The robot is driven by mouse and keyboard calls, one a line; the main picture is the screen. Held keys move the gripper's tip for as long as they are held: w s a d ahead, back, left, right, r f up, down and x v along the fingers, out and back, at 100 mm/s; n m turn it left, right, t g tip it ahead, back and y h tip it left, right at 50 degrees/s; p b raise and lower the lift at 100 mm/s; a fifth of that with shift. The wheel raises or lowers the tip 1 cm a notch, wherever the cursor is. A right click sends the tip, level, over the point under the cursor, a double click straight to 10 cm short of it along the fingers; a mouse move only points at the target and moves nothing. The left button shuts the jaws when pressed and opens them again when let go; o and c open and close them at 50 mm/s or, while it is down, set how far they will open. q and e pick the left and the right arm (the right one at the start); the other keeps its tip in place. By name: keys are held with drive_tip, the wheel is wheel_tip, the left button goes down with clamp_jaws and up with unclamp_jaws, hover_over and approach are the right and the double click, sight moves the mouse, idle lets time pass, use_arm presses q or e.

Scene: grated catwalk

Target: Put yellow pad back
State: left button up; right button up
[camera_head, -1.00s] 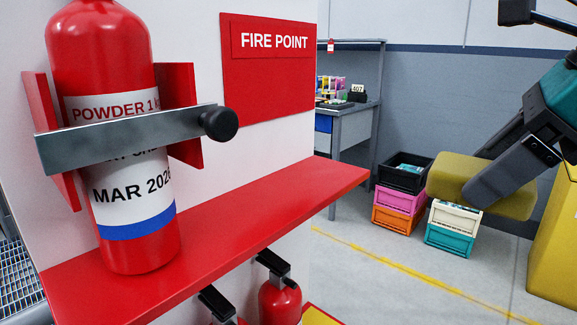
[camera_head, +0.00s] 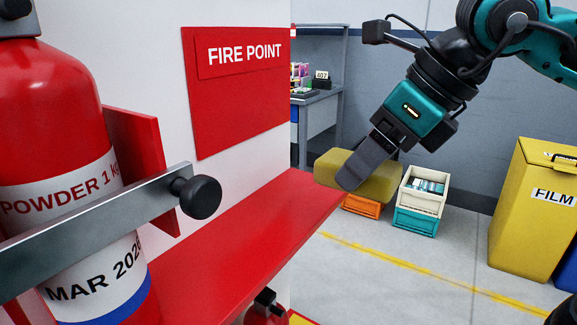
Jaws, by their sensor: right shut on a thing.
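The yellow pad (camera_head: 380,187) is a dull mustard block with rounded edges. My right gripper (camera_head: 352,180) is shut on it and holds it in the air, near the outer right end of the red shelf (camera_head: 235,245). The near finger covers part of the pad's front face. The far finger is hidden behind the pad. Whether the pad touches the shelf end cannot be told, but it looks clear of it. My left gripper does not show.
A red fire extinguisher (camera_head: 50,120) stands on the shelf behind a grey bar (camera_head: 95,230) with a black knob. A FIRE POINT sign (camera_head: 240,80) is on the white panel. Stacked crates (camera_head: 418,205) and a yellow FILM bin (camera_head: 535,215) stand on the floor beyond.

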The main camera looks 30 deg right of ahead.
drive_tip(key=w+a+p, duration=0.1)
drive_tip(key=w+p, duration=0.1)
drive_tip(key=w, duration=0.1)
drive_tip(key=w+a+f+p, duration=0.1)
drive_tip(key=w+p, duration=0.1)
drive_tip(key=w, duration=0.1)
drive_tip(key=w+a+f+p, duration=0.1)
drive_tip(key=w+a+p, duration=0.1)
drive_tip(key=w, duration=0.2)
drive_tip(key=shift+w+a+f, duration=0.1)
drive_tip(key=shift+f, duration=0.15)
wheel_tip(320, 180, down, 4)
drive_tip(key=shift+r, duration=0.15)
drive_tip(key=shift+f, duration=0.25)
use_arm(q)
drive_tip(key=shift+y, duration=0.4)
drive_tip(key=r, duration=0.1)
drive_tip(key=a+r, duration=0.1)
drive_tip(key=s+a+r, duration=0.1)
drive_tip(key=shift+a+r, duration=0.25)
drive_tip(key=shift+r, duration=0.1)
use_arm(e)
drive_tip(key=shift+w+f, duration=0.2)
drive_tip(key=o, duration=0.9)
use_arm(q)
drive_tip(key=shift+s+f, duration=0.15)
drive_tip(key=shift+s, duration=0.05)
use_arm(e)
drive_tip(key=shift+o, duration=0.2)
